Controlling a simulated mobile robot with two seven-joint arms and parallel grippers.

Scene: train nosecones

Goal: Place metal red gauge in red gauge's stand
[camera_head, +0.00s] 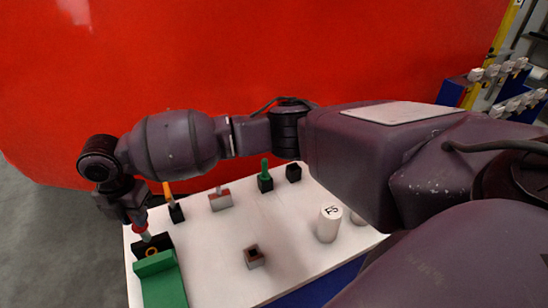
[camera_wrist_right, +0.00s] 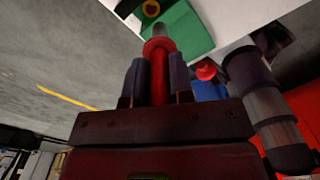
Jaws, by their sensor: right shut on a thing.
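My right gripper (camera_head: 136,212) is at the far left of the head view, above the left edge of the white table. It is shut on the red gauge (camera_head: 142,232), whose grey metal tip points down near a black block. In the right wrist view the red gauge (camera_wrist_right: 158,72) stands between the two dark fingers (camera_wrist_right: 158,85). A small block with a square opening and reddish sides (camera_head: 255,261), apparently the red gauge's stand, sits empty near the table's front middle. It is well to the right of my gripper. My left gripper is not in view.
A black block with a yellow ring (camera_head: 151,252) and a green block (camera_head: 164,285) lie at the table's left. Behind stand an orange tool (camera_head: 168,195), a reddish-grey block (camera_head: 220,202) and a green gauge (camera_head: 265,178). A white cylinder (camera_head: 328,225) stands right. The table's middle is clear.

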